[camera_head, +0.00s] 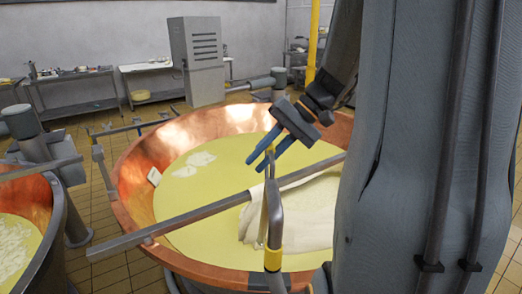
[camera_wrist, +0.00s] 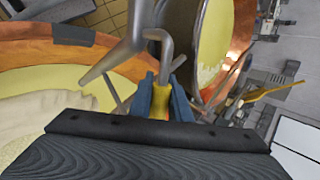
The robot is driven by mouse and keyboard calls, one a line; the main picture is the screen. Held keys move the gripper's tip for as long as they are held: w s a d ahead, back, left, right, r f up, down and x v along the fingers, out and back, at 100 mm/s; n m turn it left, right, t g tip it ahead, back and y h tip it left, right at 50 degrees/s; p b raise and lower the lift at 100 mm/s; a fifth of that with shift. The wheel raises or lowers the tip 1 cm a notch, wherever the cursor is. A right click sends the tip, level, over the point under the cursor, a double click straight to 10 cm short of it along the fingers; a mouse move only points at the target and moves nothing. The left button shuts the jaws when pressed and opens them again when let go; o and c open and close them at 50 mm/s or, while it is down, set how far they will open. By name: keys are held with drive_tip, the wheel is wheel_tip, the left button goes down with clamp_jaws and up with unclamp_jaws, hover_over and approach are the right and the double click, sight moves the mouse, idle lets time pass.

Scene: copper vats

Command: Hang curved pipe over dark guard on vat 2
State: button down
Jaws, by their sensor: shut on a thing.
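My gripper (camera_head: 266,160) has blue fingers closed on a yellow part of the curved pipe (camera_head: 275,222), above the middle copper vat (camera_head: 128,178). I cannot tell whether the pipe touches the bar or rim.
A square metal bar (camera_head: 205,211) crosses the middle vat, with a pale cloth (camera_head: 305,215) over it. Another vat (camera_head: 55,240) stands at left. A grey cabinet (camera_head: 197,60) and side tables stand behind. My arm hides much of the right side.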

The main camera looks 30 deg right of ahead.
drive_tip(key=shift+w+d+f+b, duration=0.4)
drive_tip(key=shift+w+f+b, duration=0.45)
drive_tip(key=shift+f, duration=2.35)
drive_tip(key=shift+w+d+f+b, duration=0.35)
drive_tip(key=shift+w+f+b, duration=0.5)
drive_tip(key=shift+f, duration=2.3)
drive_tip(key=shift+w+d+f+b, duration=0.5)
drive_tip(key=shift+f+b, duration=0.55)
drive_tip(key=shift+f, duration=2.15)
drive_tip(key=shift+a, duration=0.1)
drive_tip(key=shift+f+g+b, duration=0.25)
drive_tip(key=shift+g+b, duration=0.05)
drive_tip(key=shift+b, duration=0.75)
drive_tip(key=shift+t+h, duration=0.3)
drive_tip(key=shift+t, duration=0.1)
drive_tip(key=shift+w+f+b, duration=0.15)
drive_tip(key=shift+f+b, duration=5.95)
drive_tip(key=shift+f, duration=1.8)
drive_tip(key=c, duration=1.6)
unclamp_jaws()
drive_tip(key=shift+o, duration=0.2)
